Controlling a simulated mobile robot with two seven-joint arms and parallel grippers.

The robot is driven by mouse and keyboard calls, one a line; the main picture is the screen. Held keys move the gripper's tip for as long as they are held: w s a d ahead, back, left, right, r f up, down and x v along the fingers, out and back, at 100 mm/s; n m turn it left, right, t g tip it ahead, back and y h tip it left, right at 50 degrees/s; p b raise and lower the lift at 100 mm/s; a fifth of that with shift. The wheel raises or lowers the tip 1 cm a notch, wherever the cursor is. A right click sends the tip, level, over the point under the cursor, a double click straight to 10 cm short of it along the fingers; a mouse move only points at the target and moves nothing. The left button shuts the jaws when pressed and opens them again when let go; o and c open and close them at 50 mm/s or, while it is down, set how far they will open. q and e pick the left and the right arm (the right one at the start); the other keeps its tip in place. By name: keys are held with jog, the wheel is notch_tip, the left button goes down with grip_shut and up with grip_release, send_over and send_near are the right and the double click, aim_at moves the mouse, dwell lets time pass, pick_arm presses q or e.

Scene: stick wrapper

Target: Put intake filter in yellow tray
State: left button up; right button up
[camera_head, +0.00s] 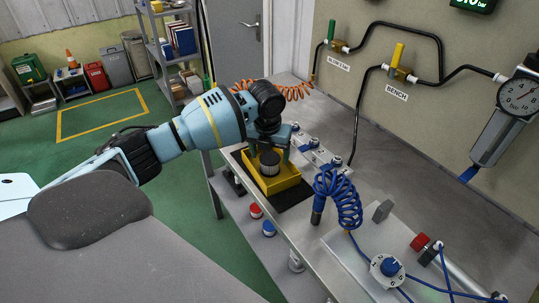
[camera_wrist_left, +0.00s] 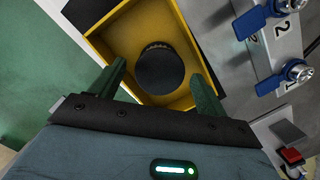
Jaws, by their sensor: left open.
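The intake filter, a dark round cylinder (camera_wrist_left: 160,70), sits inside the yellow tray (camera_wrist_left: 118,45) in the left wrist view. In the head view the filter (camera_head: 269,163) shows as a short dark and grey cylinder in the yellow tray (camera_head: 272,189) on the bench. My left gripper (camera_head: 272,146) is just above the tray, its two fingers spread on either side of the filter. In the wrist view the fingers stand apart with a gap to the filter, and the gripper is open and empty. My right gripper is not in view.
A metal block with blue-tagged fittings (camera_wrist_left: 250,22) stands right beside the tray. A coiled blue hose (camera_head: 340,197) stands to the right on the bench. Red and blue round pieces (camera_head: 256,211) sit on the lower shelf.

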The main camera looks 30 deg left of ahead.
aim_at(268, 162)
pick_arm(q)
notch_tip(268, 162, up, 11)
jog(key=s, duration=0.1)
jog(key=shift+s+d+p, duration=0.2)
jog(key=shift+s+p, duration=0.1)
jog(key=shift+p, duration=0.05)
jog(key=shift+r, duration=0.1)
